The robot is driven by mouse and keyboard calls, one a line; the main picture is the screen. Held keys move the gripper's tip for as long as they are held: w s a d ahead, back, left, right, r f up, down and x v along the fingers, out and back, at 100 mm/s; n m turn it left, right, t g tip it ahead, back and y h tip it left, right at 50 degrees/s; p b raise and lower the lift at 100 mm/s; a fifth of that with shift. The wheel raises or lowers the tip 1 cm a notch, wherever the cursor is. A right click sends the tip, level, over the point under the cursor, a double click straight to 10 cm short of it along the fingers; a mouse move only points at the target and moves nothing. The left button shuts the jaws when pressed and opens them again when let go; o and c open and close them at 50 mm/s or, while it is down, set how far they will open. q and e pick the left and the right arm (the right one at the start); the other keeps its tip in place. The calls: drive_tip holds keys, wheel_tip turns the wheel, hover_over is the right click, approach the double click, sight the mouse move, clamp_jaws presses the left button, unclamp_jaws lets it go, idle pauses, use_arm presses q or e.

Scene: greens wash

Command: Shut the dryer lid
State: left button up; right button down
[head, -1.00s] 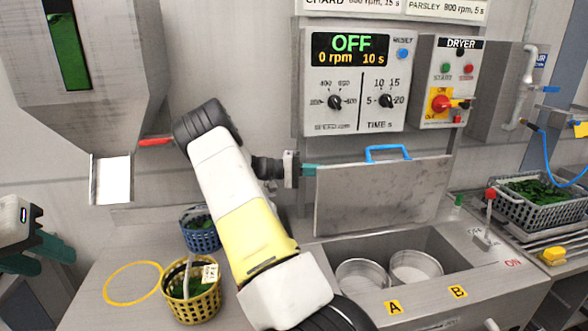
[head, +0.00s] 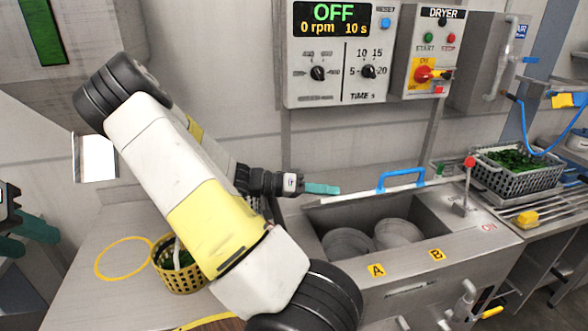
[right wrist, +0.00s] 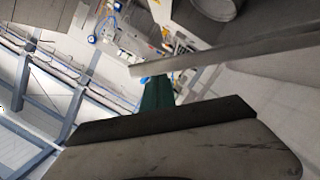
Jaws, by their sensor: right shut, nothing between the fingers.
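The dryer lid (head: 350,196) shows nearly edge-on in the head view, as a thin pale strip above the open tub, with its blue handle (head: 402,178) along the top edge. It is part-way down, and the tub (head: 440,208) below still shows. In the right wrist view the lid (right wrist: 225,54) is a grey strip, with a bit of blue by its end. My right gripper (head: 322,188) is shut and empty at the lid's left end; whether it touches is unclear. My left gripper (head: 25,237) is at the far left edge, its teal fingers apart.
Two round baskets (head: 398,233) sit inside the tub. A lever with a red knob (head: 469,162) stands at its right. The control panel (head: 342,60) is on the wall behind. A yellow basket (head: 180,272) stands on the counter at left, close to my right arm.

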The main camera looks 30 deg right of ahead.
drive_tip(key=shift+s+a+f, duration=0.2)
drive_tip(key=shift+s+f, duration=0.5)
drive_tip(key=shift+f, duration=0.05)
